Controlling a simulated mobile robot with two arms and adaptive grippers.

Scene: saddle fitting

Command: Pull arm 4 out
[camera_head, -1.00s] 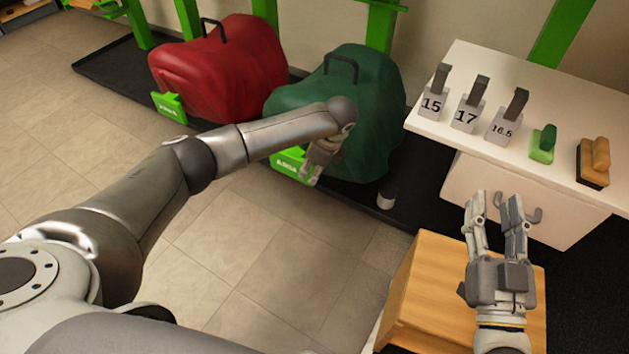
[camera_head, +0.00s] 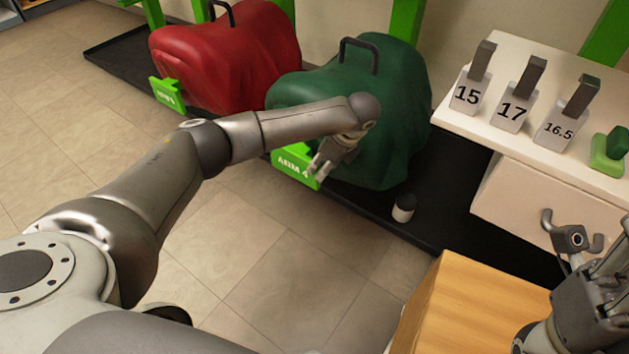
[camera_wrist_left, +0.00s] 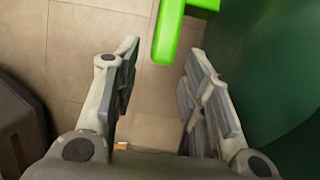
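The green bracket labelled ARM 4 (camera_head: 295,165) sticks out low in front of a green-covered, rounded load (camera_head: 405,100). My left gripper (camera_head: 322,172) is at the right end of this label, close in front of the cover. In the left wrist view, its two fingers are spread wide and empty. A bright green bar (camera_wrist_left: 168,30) reaches in from the top, its end roughly between the fingertips. I cannot tell whether a finger touches it. My right gripper (camera_head: 605,275) is at the right edge, partly cut off, so its opening is unclear.
A red-covered load (camera_head: 225,60) with its own green label (camera_head: 167,94) stands to the left. A small dark-and-white cylinder (camera_head: 403,208) stands on the black mat (camera_head: 440,215). A white counter (camera_head: 480,125) with number cards and a wooden box (camera_head: 470,310) are right. Tiled floor is clear in front.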

